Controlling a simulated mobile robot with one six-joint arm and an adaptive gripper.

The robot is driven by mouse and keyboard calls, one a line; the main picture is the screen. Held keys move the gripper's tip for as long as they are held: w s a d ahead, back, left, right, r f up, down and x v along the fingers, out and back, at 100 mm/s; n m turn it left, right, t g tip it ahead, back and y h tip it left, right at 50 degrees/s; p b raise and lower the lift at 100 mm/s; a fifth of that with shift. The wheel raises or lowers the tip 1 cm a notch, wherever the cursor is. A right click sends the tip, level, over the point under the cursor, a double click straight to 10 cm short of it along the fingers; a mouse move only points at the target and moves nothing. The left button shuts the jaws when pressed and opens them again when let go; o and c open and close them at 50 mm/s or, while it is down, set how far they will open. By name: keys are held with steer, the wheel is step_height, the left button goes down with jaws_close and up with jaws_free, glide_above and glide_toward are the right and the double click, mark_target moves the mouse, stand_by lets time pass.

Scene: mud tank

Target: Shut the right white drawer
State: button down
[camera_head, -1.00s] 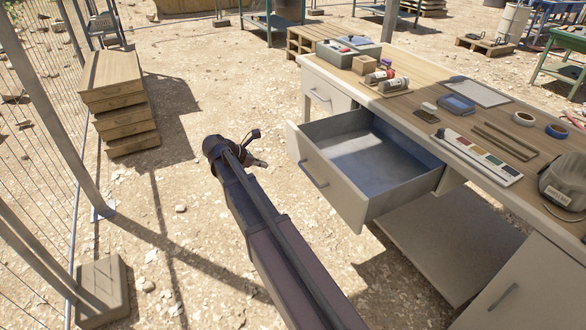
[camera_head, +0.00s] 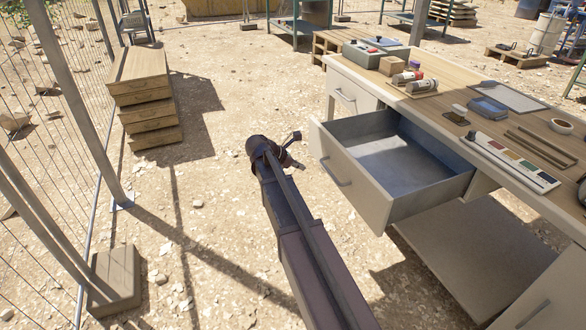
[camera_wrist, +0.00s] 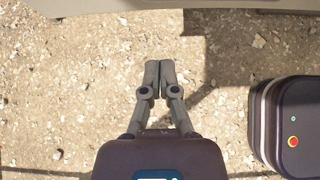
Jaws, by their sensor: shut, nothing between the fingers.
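The right white drawer (camera_head: 345,182) is pulled far out of the desk in the head view. Its inside is empty and its front carries a bar handle (camera_head: 336,171). My gripper (camera_head: 299,164) is to the left of the drawer front, apart from it, over the gravel. In the wrist view my gripper (camera_wrist: 159,64) has its two fingertips together with nothing between them. A pale edge crosses the top of the wrist view; I cannot tell for certain that it is the drawer.
Another drawer (camera_head: 350,93) beyond is shut. Stacked boards (camera_head: 140,95) and a wire fence stand left. Gravel between is clear.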

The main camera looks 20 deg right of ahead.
steer(key=d, duration=0.5)
steer(key=shift+w+d+f, duration=0.15)
steer(key=shift+d+f, duration=0.15)
steer(key=shift+d, duration=0.1)
stand_by(0.3)
